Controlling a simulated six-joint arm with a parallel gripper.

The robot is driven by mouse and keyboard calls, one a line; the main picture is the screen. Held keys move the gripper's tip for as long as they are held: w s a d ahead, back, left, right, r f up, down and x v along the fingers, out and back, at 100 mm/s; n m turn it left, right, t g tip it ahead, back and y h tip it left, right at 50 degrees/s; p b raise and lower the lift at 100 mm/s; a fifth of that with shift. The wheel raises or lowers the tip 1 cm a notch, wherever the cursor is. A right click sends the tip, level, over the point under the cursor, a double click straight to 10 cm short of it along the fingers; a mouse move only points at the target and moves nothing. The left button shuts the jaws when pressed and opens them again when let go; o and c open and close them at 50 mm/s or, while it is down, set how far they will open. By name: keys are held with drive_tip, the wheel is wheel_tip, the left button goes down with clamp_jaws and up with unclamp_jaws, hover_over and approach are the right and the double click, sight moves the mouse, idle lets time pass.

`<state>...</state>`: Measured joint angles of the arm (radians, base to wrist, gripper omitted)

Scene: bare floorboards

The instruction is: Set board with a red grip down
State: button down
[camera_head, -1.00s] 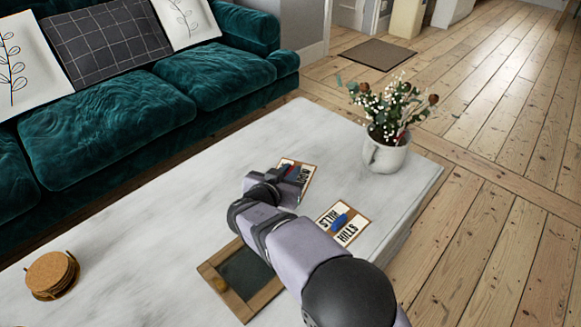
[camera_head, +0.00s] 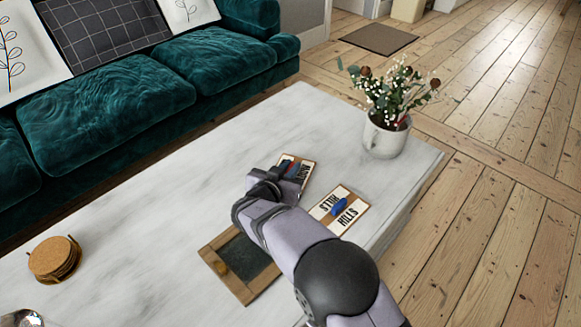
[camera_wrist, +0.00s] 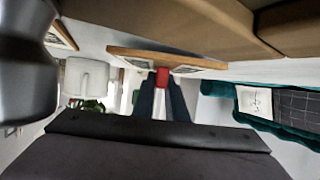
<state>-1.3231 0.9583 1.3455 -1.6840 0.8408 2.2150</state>
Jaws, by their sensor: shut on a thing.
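The board with a red grip (camera_head: 305,169) shows in the head view near the middle of the marble table, partly hidden by my gripper (camera_head: 287,172). Dark lettering shows on its pale face. In the wrist view the board (camera_wrist: 128,52) appears as a thin wooden edge, and my gripper (camera_wrist: 163,98) is shut on its red grip (camera_wrist: 162,77). The board is at or very close to the table top; I cannot tell whether it touches.
A board with a blue grip (camera_head: 350,216) lies just right of my arm. A wood-framed dark panel (camera_head: 246,293) lies to the left of my arm. A white flower pot (camera_head: 385,139) stands beyond the boards. Cork coasters (camera_head: 52,257) sit at far left. The table's left middle is clear.

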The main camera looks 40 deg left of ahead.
drive_tip(key=shift+s+d+f+b, duration=0.15)
drive_tip(key=shift+f+b, duration=0.45)
drive_tip(key=shift+b, duration=0.3)
drive_tip(key=shift+w+d+f+b, duration=0.1)
drive_tip(key=shift+f+b, duration=0.5)
drive_tip(key=shift+b, duration=0.25)
idle(0.6)
drive_tip(key=c, duration=1.7)
unclamp_jaws()
drive_tip(key=shift+s, duration=0.3)
drive_tip(key=shift+s+r+b, duration=0.1)
drive_tip(key=shift+s+b, duration=0.2)
drive_tip(key=shift+s, duration=0.05)
drive_tip(key=v, duration=0.2)
drive_tip(key=r+b+v, duration=0.1)
drive_tip(key=v, duration=0.1)
drive_tip(key=b+v, duration=0.1)
drive_tip(key=v, duration=0.1)
drive_tip(key=shift+w+a+r, duration=0.1)
drive_tip(key=shift+w+a, duration=0.05)
drive_tip(key=shift+w, duration=0.15)
drive_tip(key=shift+s+d+r+b, duration=0.3)
drive_tip(key=shift+s+r, duration=0.25)
